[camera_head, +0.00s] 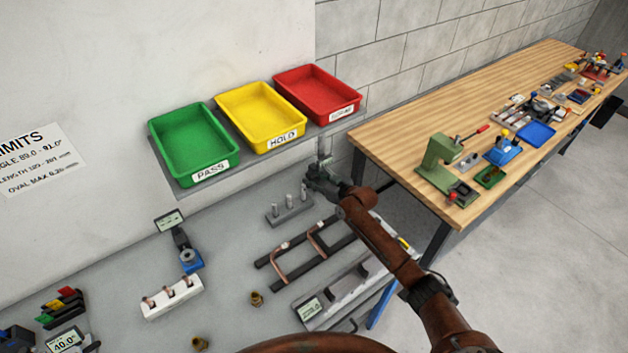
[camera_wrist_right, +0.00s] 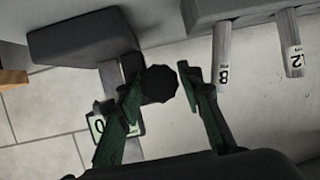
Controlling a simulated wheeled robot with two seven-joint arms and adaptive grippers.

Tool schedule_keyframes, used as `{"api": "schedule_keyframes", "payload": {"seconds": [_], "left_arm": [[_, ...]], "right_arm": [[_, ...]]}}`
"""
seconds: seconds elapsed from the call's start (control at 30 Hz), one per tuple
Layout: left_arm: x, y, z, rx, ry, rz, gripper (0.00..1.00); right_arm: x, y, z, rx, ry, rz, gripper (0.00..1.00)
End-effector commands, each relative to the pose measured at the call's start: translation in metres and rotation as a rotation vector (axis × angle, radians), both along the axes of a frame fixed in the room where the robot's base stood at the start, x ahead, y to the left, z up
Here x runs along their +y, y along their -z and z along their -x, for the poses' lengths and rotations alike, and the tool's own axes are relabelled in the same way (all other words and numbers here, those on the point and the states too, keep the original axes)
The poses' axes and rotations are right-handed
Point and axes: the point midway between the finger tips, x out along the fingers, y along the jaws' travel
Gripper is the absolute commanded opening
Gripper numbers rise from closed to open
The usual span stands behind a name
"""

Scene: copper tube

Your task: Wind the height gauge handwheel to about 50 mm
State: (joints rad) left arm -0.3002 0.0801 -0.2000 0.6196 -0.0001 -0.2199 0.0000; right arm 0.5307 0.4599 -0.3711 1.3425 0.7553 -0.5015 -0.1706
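The height gauge (camera_head: 324,146) stands at the back right of the grey bench in the head view, mostly hidden behind my right gripper. In the right wrist view its dark handwheel (camera_wrist_right: 159,84) is a round, ridged knob, and its grey block (camera_wrist_right: 80,44) lies to the upper left. Its small display (camera_wrist_right: 97,127) is partly covered by a finger; only a "0" can be read. My right gripper (camera_head: 322,181) is at the gauge. In the wrist view its green fingers (camera_wrist_right: 158,78) stand apart on either side of the handwheel; firm contact is not visible. My left gripper is not in view.
A grey block with numbered pins (camera_head: 290,210) stands close to my right gripper. Green (camera_head: 205,170), yellow (camera_head: 290,143) and red trays sit on a shelf above. A dark rack with copper tubes (camera_head: 281,270) lies in front. A wooden workbench (camera_head: 400,140) stands at right.

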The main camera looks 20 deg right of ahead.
Motion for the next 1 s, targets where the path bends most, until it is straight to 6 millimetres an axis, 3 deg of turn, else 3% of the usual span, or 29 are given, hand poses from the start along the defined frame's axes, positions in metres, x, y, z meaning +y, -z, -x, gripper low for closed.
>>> {"api": "schedule_keyframes", "payload": {"seconds": [0.4, 0.63, 0.93, 0.97, 1.0], "left_arm": [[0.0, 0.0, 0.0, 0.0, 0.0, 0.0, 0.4], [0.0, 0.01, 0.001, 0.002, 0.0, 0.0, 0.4], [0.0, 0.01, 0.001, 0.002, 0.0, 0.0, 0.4], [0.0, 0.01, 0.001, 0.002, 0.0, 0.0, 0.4], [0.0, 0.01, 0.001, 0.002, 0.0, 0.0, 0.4]], "right_arm": [[0.0, 0.0, 0.0, 0.001, -0.001, -0.001, 0.05], [-0.001, 0.002, 0.0, 0.028, 0.0, -0.074, 0.05], [0.0, 0.001, 0.001, 0.036, -0.001, -0.091, 0.05], [0.0, 0.001, 0.001, 0.036, -0.001, -0.091, 0.29], [0.0, 0.001, 0.001, 0.035, -0.001, -0.09, 0.32]]}}
